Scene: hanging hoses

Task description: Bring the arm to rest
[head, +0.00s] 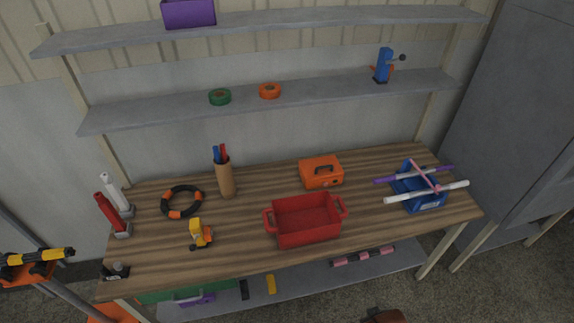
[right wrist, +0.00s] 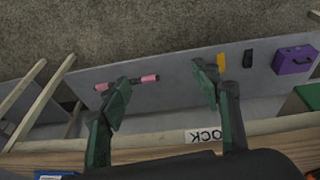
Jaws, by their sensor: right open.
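My right gripper (right wrist: 163,88) shows in the right wrist view with its two dark green fingers spread wide apart. Nothing is between the fingers. It hangs over the front edge of the wooden workbench (right wrist: 262,137), with the grey lower shelf (right wrist: 180,85) behind its fingertips. A pink and black rod (right wrist: 135,81) lies on that shelf, behind the left fingertip in the picture; I cannot tell how far off it is. In the head view neither gripper can be made out. My left gripper shows in no view.
The workbench top (head: 270,182) carries a red bin (head: 306,222), an orange case (head: 321,172), a black and orange ring (head: 181,201) and a blue holder with rods (head: 421,200). Shelves run above. A grey cabinet (head: 515,110) stands right. Floor in front looks mostly clear.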

